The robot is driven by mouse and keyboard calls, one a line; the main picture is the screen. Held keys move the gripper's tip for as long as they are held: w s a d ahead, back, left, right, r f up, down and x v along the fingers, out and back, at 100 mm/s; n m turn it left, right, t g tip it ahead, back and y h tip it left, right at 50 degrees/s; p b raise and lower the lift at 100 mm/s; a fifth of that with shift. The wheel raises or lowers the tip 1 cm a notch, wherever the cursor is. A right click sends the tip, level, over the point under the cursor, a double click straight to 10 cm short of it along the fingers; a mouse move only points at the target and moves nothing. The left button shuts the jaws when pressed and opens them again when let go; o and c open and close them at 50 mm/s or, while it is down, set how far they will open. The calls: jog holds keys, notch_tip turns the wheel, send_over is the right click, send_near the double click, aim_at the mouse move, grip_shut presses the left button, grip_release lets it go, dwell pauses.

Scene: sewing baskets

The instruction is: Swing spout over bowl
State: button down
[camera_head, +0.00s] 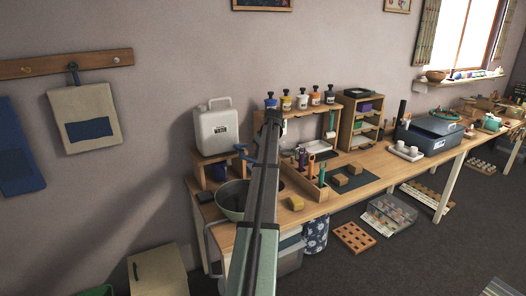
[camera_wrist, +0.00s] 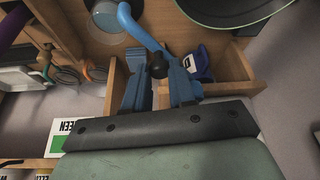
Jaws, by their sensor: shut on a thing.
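The blue spout (camera_wrist: 138,25) shows in the wrist view as a curved pipe with a black round end (camera_wrist: 157,65). My gripper (camera_wrist: 158,82) has its blue fingers on either side of that end and is shut on the spout. In the head view the blue spout (camera_head: 241,151) shows beside the white jug (camera_head: 216,128), just left of my arm. The green bowl (camera_head: 232,201) stands on the bench, below the spout in the picture. Part of the bowl (camera_wrist: 238,20) shows at the wrist view's top right. My arm hides my fingers in the head view.
The jug stands on a wooden stand (camera_head: 200,173) with a dark blue mug (camera_head: 220,171) under it. Several dye bottles (camera_head: 302,101) stand on a shelf behind. A wooden tool caddy (camera_head: 306,180) lies right of my arm. The bench front there holds small blocks.

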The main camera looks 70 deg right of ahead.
jog(key=w+a+m+g+h, duration=0.1)
jog(key=w+a+m+g, duration=0.2)
jog(key=m, duration=0.8)
jog(key=shift+w+a+g+h, duration=0.4)
jog(key=shift+w+a, duration=0.95)
jog(key=shift+a, duration=1)
jog(key=c, duration=0.9)
grip_release()
jog(key=shift+c, duration=0.2)
jog(key=v, duration=1.4)
jog(key=shift+w+f, duration=0.1)
jog(key=shift+f, duration=0.05)
